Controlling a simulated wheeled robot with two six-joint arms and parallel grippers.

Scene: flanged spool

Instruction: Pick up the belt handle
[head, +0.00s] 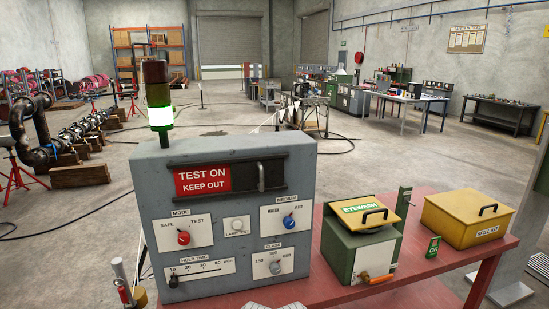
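I cannot make out anything that is clearly a belt handle in the head view. A grey control box (228,215) stands upright on a red table (420,282) in front of me. An orange-handled lever (377,278) shows low on the front of a green eyewash box (352,248).
A yellow spill kit box (467,219) with a black handle stands at the table's right. A lit signal tower (159,98) rises behind the control box. Dark flanged pipework (37,130) stands at the left. Concrete floor (400,150) lies open beyond the table, with cables across it.

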